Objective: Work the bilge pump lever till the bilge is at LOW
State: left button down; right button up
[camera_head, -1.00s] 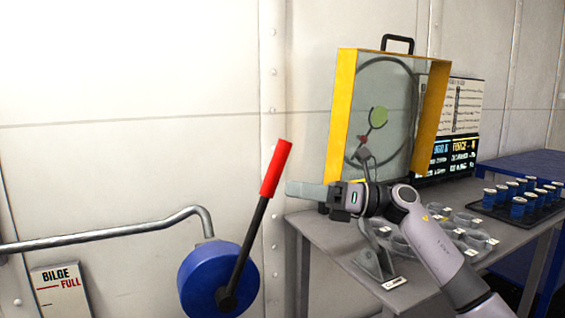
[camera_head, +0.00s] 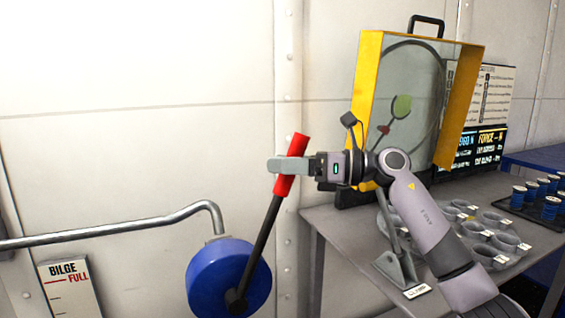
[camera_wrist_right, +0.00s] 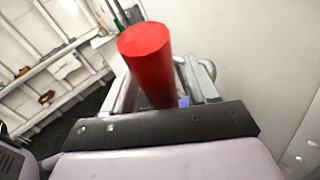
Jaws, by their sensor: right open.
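The bilge pump lever is a black rod with a red grip (camera_head: 298,146), leaning up and to the right from a blue round pump body (camera_head: 212,278). My right gripper (camera_head: 284,166) is at the red grip in the head view, its fingers across it. In the right wrist view the red grip (camera_wrist_right: 148,55) stands between the two fingers, which are open. I cannot tell whether either finger touches it. A bilge gauge (camera_head: 70,290) with a red FULL line shows at the lower left, cut off by the frame. My left gripper is not in view.
A grey pipe (camera_head: 120,232) runs along the wall to the pump.

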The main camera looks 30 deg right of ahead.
jog(key=shift+w+a, duration=0.2)
jog(key=shift+a, duration=0.1)
grip_shut()
jog(key=shift+a+r+p, duration=0.4)
jog(key=shift+a+p, duration=0.1)
jog(key=shift+p, duration=0.2)
jog(key=a+f+n+g+h+p, duration=0.1)
jog(key=a+h+p, duration=0.2)
jog(key=a+p, duration=0.3)
jog(key=w+a+n+g+h+p, duration=0.1)
jog(key=a+h+p, duration=0.3)
jog(key=a, duration=1.2)
jog(key=shift+w+a+f+n+g+p, duration=0.15)
jog(key=shift+a+f+n+g+p, duration=0.5)
jog(key=shift+p, duration=1)
jog(key=shift+d+r, duration=0.3)
